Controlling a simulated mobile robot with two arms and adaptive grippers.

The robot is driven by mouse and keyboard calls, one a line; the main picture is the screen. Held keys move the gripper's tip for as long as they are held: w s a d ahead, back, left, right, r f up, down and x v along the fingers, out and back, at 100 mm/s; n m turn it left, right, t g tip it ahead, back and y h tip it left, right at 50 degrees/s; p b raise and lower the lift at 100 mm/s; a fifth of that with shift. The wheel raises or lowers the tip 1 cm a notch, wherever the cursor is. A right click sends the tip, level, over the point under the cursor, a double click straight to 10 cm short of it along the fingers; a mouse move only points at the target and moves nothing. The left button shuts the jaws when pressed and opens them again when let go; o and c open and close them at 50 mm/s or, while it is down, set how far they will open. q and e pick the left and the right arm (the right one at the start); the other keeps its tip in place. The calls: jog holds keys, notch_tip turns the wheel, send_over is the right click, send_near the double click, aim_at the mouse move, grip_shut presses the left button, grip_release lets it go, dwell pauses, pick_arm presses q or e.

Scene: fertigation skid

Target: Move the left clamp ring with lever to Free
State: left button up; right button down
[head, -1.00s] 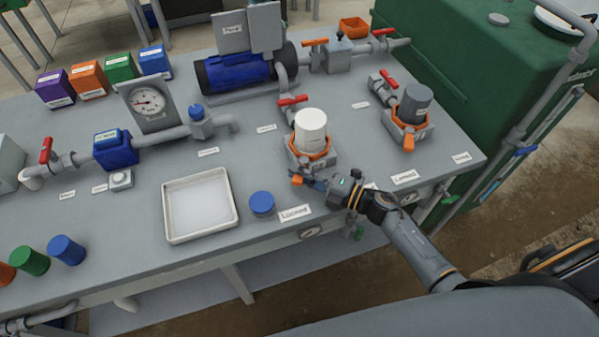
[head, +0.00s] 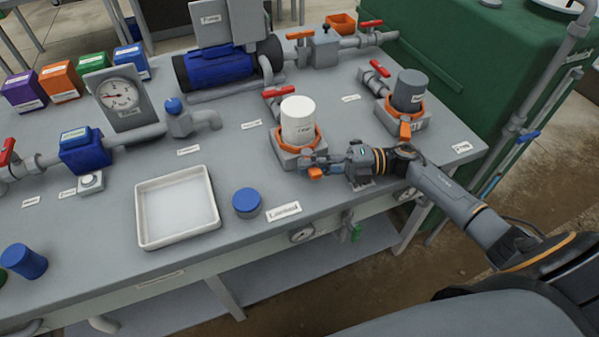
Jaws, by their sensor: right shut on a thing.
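The left clamp ring (head: 318,137) is an orange band around the foot of a white canister (head: 297,119) on a grey block. Its orange lever (head: 315,173) points toward the table's front edge, right of the "Locked" label (head: 284,210). My right gripper (head: 322,163) comes in from the right and is shut on the lever at the block's front corner. Its fingers hide part of the lever. The label to the right of the lever is mostly hidden under my right arm. My left gripper is not in view.
A second orange clamp ring (head: 417,108) holds a dark grey canister (head: 409,90) behind my right wrist. A blue round cap (head: 247,202) and a white tray (head: 138,217) stand left of the lever. A red-handled valve (head: 279,92) is behind the white canister.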

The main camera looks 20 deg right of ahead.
jog(key=shift+d, duration=0.15)
dwell(0.3)
jog(key=c, duration=1.4)
grip_release()
jog(key=v, duration=1.2)
